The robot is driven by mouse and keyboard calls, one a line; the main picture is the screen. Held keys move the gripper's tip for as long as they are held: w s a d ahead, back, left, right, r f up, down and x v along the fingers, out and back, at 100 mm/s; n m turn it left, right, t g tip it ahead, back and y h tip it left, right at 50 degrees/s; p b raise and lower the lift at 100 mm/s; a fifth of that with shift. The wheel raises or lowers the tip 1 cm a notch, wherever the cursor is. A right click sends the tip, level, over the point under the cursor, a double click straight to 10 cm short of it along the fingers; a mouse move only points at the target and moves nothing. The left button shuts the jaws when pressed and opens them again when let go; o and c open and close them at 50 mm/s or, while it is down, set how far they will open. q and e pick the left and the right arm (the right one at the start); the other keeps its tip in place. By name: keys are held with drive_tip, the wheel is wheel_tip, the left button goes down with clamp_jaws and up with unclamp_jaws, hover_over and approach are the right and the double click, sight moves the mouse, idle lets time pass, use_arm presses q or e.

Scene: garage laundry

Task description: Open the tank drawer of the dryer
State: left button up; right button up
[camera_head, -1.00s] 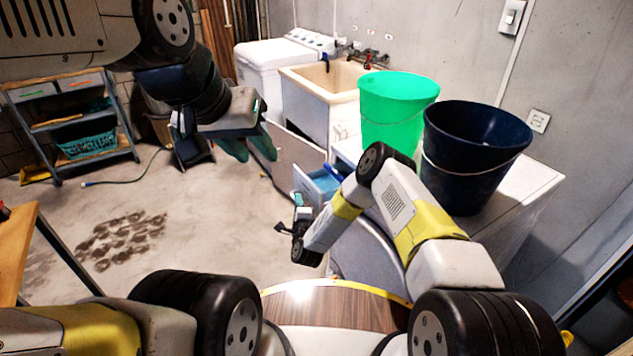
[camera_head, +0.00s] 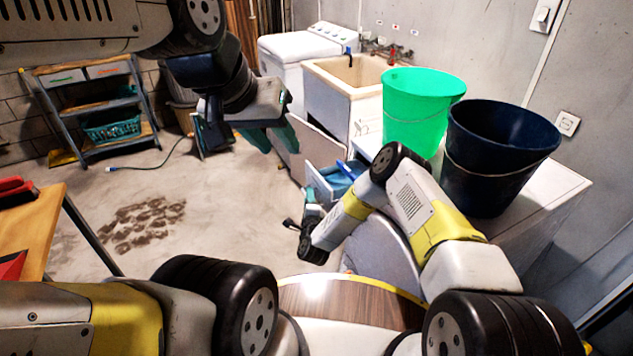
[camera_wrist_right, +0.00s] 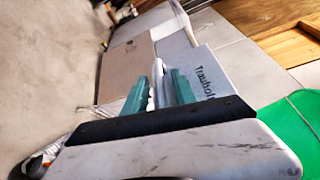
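The dryer (camera_head: 385,250) stands at the right with its round door facing my base, partly behind my right arm. Its tank drawer (camera_head: 320,186) is a white-fronted drawer with a blue inside, and it stands out from the dryer front. My right gripper (camera_head: 312,212) is at the drawer front. In the right wrist view the two teal fingers (camera_wrist_right: 158,90) close around a narrow white piece, seemingly the drawer front's edge. A white panel with dark lettering (camera_wrist_right: 208,75) lies beside them. My left gripper (camera_head: 272,138) hangs open and empty, farther left.
A green bucket (camera_head: 420,105) and a dark blue bucket (camera_head: 498,150) stand on the dryer top. A sink (camera_head: 350,80) and a white washer (camera_head: 290,65) are behind. A shelf rack (camera_head: 95,105) is at the back left, a wooden table (camera_head: 50,215) at the left.

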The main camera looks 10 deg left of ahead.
drive_tip(key=shift+s, duration=0.1)
drive_tip(key=v, duration=0.7)
drive_tip(key=shift+s, duration=0.3)
drive_tip(key=shift+d, duration=0.1)
